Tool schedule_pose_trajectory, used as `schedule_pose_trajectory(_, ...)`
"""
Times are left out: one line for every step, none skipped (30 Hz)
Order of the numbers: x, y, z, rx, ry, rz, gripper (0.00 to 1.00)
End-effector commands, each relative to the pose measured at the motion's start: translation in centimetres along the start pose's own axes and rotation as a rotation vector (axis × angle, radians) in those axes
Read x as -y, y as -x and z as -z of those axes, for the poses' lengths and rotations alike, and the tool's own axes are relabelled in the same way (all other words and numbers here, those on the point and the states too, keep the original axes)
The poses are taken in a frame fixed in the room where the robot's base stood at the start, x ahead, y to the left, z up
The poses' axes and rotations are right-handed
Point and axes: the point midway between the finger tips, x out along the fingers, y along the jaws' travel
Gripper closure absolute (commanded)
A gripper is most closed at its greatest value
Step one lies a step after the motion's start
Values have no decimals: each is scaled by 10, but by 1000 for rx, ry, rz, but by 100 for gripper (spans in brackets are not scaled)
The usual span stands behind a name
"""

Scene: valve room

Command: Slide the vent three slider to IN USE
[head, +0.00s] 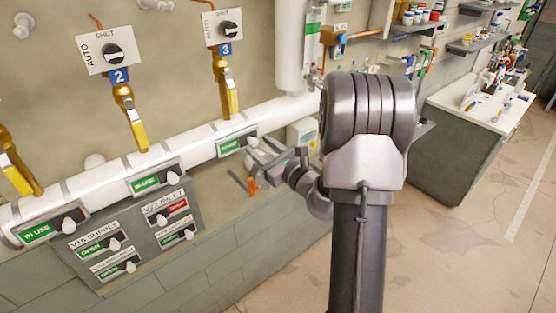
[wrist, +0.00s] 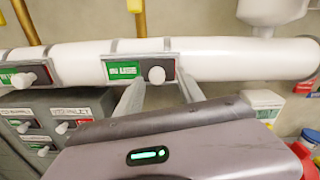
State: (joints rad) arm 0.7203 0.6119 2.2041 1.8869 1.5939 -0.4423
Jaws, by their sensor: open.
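The vent three slider (head: 237,146) is a plate on the white pipe, below the valve labelled 3. Its green IN USE label shows, with the white knob at the right end. In the wrist view the same slider (wrist: 138,70) reads IN USE, with its round knob (wrist: 156,75) right of the green label. My gripper (wrist: 160,84) is open, its two fingers reaching up from below and showing on either side of the knob. I cannot tell whether a finger touches it. In the head view my gripper (head: 259,157) is just below right of the slider.
Two more pipe sliders, the middle one (head: 155,180) and the left one (head: 48,227), also show IN USE. A grey panel (head: 135,238) with several smaller sliders sits below the pipe. A white vertical pipe (head: 296,50) stands right of the slider. Open floor lies at right.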

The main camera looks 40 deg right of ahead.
Motion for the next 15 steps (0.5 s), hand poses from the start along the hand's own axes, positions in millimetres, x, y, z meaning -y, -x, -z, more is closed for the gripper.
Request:
schedule_pose_trajectory(1, 11, 3, -1, 0, 5, 55)
schedule_pose_trajectory(1, 19, 3, 0, 0, 5, 55)
schedule_pose_trajectory(1, 31, 3, -1, 0, 5, 55)
schedule_pose_trajectory(2, 40, 4, -1, -1, 7, 55)
schedule_pose_trajectory(1, 49, 4, -1, 0, 6, 55)
schedule_pose_trajectory(2, 62, 4, -1, 0, 8, 55)
schedule_pose_trajectory(1, 72, 4, -1, -1, 8, 55)
schedule_pose_trajectory(2, 83, 4, -1, 0, 8, 55)
schedule_pose_trajectory(2, 96, 4, -1, 0, 9, 55)
schedule_pose_trajectory(2, 105, 4, -1, 0, 9, 55)
schedule_pose_trajectory(2, 113, 4, -1, 0, 9, 55)
schedule_pose_trajectory(2, 124, 3, -1, 0, 9, 55)
schedule_pose_trajectory(1, 130, 3, -1, 0, 7, 55)
schedule_pose_trajectory(1, 136, 3, -1, 0, 7, 55)
schedule_pose_trajectory(2, 143, 2, 0, -1, 7, 55)
